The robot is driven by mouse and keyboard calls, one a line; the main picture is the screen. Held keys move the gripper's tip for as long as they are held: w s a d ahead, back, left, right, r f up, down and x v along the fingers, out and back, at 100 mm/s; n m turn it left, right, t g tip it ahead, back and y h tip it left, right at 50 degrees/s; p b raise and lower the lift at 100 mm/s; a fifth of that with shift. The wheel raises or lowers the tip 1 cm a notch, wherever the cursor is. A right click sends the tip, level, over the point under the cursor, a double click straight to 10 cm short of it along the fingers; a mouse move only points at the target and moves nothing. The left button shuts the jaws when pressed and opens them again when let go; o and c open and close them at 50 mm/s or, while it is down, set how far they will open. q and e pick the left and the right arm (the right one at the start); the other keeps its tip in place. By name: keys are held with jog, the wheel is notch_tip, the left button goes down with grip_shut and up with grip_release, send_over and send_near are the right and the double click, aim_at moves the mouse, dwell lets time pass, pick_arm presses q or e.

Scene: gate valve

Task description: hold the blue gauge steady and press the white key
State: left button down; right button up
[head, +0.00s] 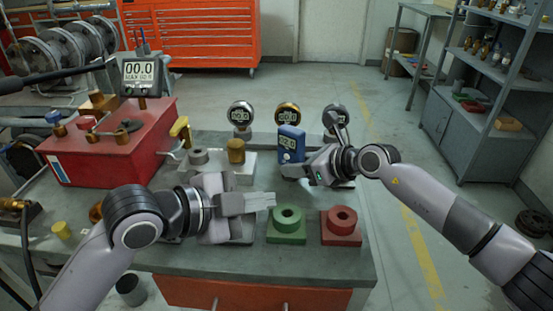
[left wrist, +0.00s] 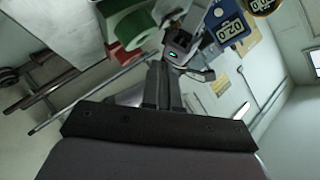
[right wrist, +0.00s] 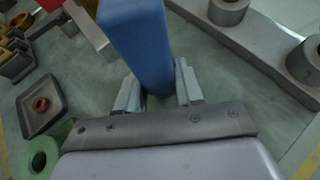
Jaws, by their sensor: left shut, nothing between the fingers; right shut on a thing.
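The blue gauge (head: 291,146) stands upright toward the back of the bench, its display facing the head camera. My right gripper (head: 304,167) is shut on its lower part from the right. In the right wrist view the blue body (right wrist: 138,45) sits between the two fingers (right wrist: 158,92). My left gripper (head: 272,200) is shut and empty, in front of the gauge and lower in the picture, apart from it. In the left wrist view its closed fingers (left wrist: 163,80) point toward the gauge (left wrist: 222,25).
A green block (head: 287,224) and a red block (head: 341,226) with round collars sit at the bench front. Round dial gauges (head: 287,115) stand behind the blue one. A red case (head: 110,140) fills the bench's left. A grey shelf (head: 490,90) stands at right.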

pick_arm(q)
jog(key=w+a+r+m+t+y, duration=0.2)
jog(key=w+a+m+y, duration=0.1)
jog(key=a+m, duration=0.2)
jog(key=shift+a+r+t, duration=0.2)
jog(key=shift+r+t, duration=0.05)
jog(key=shift+t, duration=0.05)
jog(key=shift+w, duration=0.15)
send_near(286, 158)
jog(key=x, duration=0.4)
jog(key=shift+w+d+f, duration=0.1)
jog(key=shift+w+f, duration=0.05)
jog(key=shift+f, duration=0.2)
jog(key=shift+w+d+f, duration=0.15)
jog(key=shift+w+d, duration=0.35)
jog(key=shift+w, duration=0.25)
jog(key=shift+w, duration=0.1)
